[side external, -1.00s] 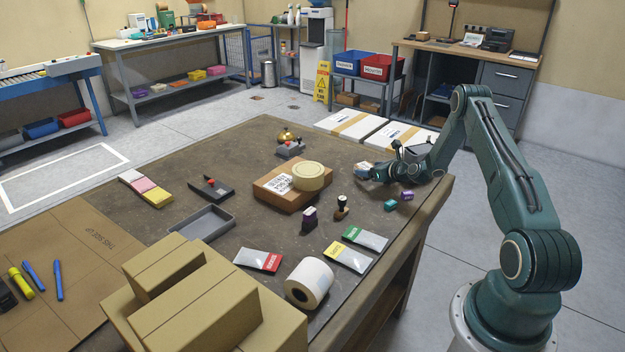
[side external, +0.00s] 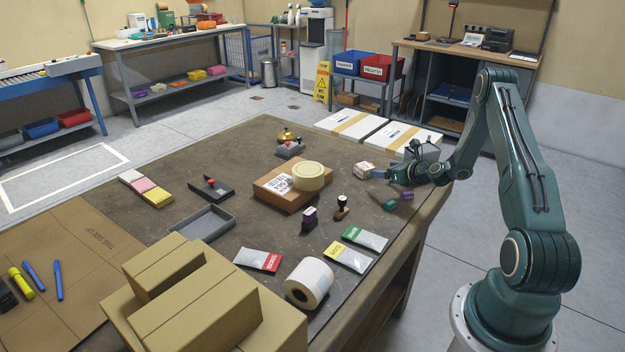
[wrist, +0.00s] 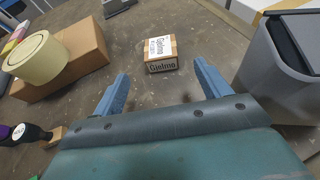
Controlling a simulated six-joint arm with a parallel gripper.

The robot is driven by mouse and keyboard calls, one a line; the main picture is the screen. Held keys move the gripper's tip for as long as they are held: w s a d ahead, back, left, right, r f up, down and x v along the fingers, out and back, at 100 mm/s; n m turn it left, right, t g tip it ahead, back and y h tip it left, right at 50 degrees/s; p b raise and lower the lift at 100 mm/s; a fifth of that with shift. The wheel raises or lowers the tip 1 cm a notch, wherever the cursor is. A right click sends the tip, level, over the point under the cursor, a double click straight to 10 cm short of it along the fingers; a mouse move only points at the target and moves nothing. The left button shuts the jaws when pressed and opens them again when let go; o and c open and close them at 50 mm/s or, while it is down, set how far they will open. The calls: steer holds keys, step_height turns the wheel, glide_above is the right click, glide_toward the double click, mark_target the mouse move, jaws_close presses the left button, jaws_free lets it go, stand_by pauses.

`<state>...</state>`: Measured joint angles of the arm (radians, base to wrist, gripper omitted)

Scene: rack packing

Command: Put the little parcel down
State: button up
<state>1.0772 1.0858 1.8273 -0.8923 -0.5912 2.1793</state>
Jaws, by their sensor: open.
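The little parcel (side external: 364,169) is a small brown box with a white label. It sits flat on the table to the left of my gripper (side external: 379,174) in the side view. In the wrist view the parcel (wrist: 160,53) lies ahead of my gripper (wrist: 157,84), in line with the gap between the blue fingers. The fingers are spread wide, with nothing between them, and stand apart from the parcel.
A larger brown box (side external: 275,196) carries a tape roll (side external: 308,176) to the left. A grey bin (wrist: 282,58) stands close on the right in the wrist view. Small green (side external: 390,205) and purple (side external: 407,196) items lie near my gripper. Bare tabletop surrounds the parcel.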

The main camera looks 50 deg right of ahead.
stand_by(0.6)
steer(key=w+a+r+n+g+y, duration=0.1)
steer(key=w+a+r+n+y, duration=0.15)
steer(key=a+r+n, duration=0.65)
steer(key=w+a+r+n+g+y, duration=0.2)
steer(key=w+a+r+n, duration=0.1)
steer(key=a+r+n, duration=0.6)
steer(key=s+a+r+n+g, duration=0.1)
steer(key=s+a+r+n, duration=0.25)
steer(key=a, duration=0.35)
steer(key=s+a+r+n+g, duration=0.1)
steer(key=s+a+r+n, duration=0.25)
steer(key=a, duration=0.25)
steer(key=s+a+r+n, duration=0.1)
steer(key=s+a+n, duration=0.2)
steer(key=s, duration=0.4)
steer(key=s+a+r+n+g, duration=0.1)
steer(key=s+a+n, duration=0.3)
steer(key=s+n, duration=0.2)
steer(key=s+a+r+n+g, duration=0.1)
steer(key=s+n, duration=0.4)
steer(key=s, duration=0.5)
steer(key=shift+a+r, duration=0.55)
steer(key=shift+a, duration=0.65)
